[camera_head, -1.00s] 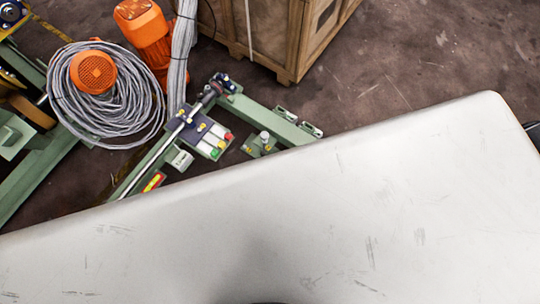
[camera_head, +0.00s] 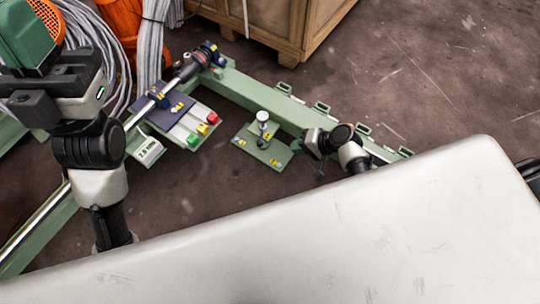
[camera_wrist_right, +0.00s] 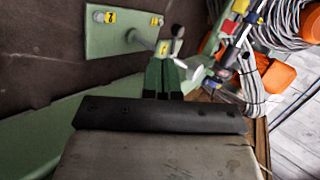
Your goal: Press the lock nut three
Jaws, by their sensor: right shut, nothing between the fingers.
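A green plate (camera_head: 251,152) with small yellow labels carries a white-capped post (camera_head: 263,117) and a small dark knob (camera_head: 261,144). The plate also shows at the upper left of the wrist view (camera_wrist_right: 106,42). My right gripper (camera_head: 313,142) is right of the plate, apart from it in the head view. In the wrist view its green fingers (camera_wrist_right: 163,72) are together with nothing between them. My left gripper (camera_head: 50,95) is at the upper left, with its fingertips unclear.
A green beam (camera_head: 262,95) runs behind the plate. Grey cable (camera_head: 103,45) and a wooden crate (camera_head: 262,28) are at the back. Open floor (camera_head: 440,70) lies at the right.

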